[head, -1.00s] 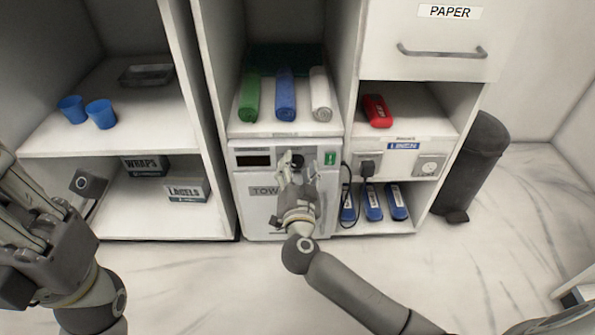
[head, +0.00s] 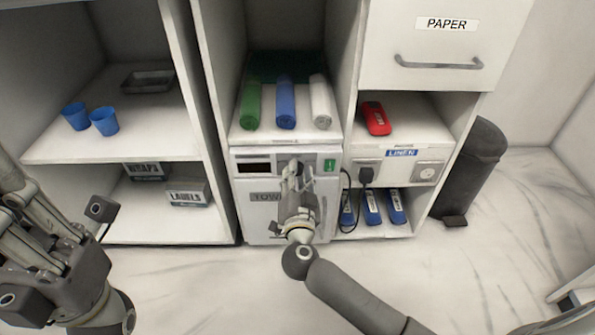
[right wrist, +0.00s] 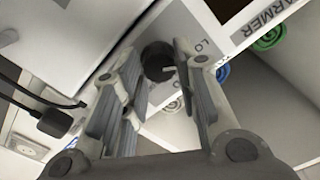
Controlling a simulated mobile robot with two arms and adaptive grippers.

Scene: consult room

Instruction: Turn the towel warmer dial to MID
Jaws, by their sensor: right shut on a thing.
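The towel warmer (head: 262,215) is the white box in the middle bay in the head view, with a dark display and a green switch (head: 330,166) on its front. Its dark round dial (right wrist: 157,61) shows between my finger pads in the right wrist view, with a pale pointer line and the letters "LO" printed beside it. I cannot read which setting the pointer is at. My right gripper (head: 291,170) is shut on the dial; it also shows in the right wrist view (right wrist: 160,85). My left gripper (head: 58,205) is open and empty at the far left.
Rolled green, blue and white towels (head: 286,103) lie on the shelf above the warmer. A plug and cord (head: 366,174) are close on its right. Blue cups (head: 104,121) and boxes (head: 188,193) stand on the left shelves. A dark bin (head: 470,175) stands at right.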

